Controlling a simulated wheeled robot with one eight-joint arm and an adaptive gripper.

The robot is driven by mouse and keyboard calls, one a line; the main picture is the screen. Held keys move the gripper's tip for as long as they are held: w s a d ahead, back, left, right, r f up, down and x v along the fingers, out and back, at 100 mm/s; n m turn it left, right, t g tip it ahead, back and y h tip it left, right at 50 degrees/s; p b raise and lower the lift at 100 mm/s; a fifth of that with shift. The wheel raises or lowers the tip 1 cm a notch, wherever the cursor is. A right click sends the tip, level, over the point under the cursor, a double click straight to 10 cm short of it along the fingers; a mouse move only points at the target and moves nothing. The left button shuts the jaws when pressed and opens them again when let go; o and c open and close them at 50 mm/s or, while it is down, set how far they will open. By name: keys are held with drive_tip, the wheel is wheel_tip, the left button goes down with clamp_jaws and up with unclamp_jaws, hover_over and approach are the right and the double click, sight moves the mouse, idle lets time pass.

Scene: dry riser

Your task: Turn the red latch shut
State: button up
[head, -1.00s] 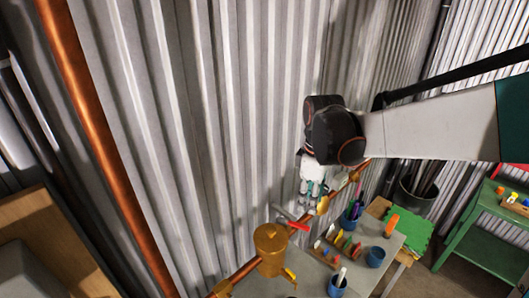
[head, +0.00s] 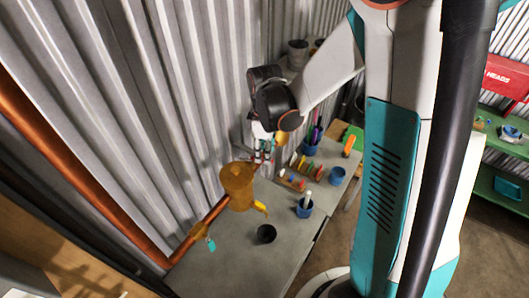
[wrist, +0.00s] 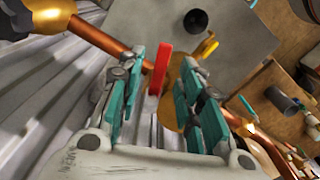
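The red latch (wrist: 160,72) is a flat red lever in the middle of the wrist view, beside a brass body (wrist: 178,85). My gripper (wrist: 163,58) is open, with one teal finger on each side of the latch and visible gaps between. Whether the latch lies fully between the fingertips or beyond them is hard to tell. In the head view my gripper (head: 264,150) points down just right of the brass body (head: 238,185).
A copper pipe (head: 198,230) runs along the corrugated wall (head: 190,110). A yellow lever (head: 260,207) juts from the brass body. The grey table (head: 235,262) holds a black cup (head: 266,234), blue cups (head: 304,208) and a rack (head: 290,182). The table's front left is clear.

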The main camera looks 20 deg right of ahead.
drive_tip(key=shift+f, duration=1.15)
drive_tip(key=shift+s, duration=0.1)
clamp_jaws()
drive_tip(key=shift+w+a+n+b, duration=0.1)
drive_tip(key=shift+w+n+b, duration=0.85)
drive_tip(key=shift+n+b, duration=1.05)
drive_tip(key=shift+w+d+n+b, duration=0.1)
drive_tip(key=shift+w+n+b, duration=1.1)
drive_tip(key=shift+n, duration=1.35)
drive_tip(key=shift+w+a+n+b, duration=0.1)
drive_tip(key=shift+w+n+b, duration=0.55)
drive_tip(key=shift+n+b, duration=1.45)
drive_tip(key=shift+n, duration=0.25)
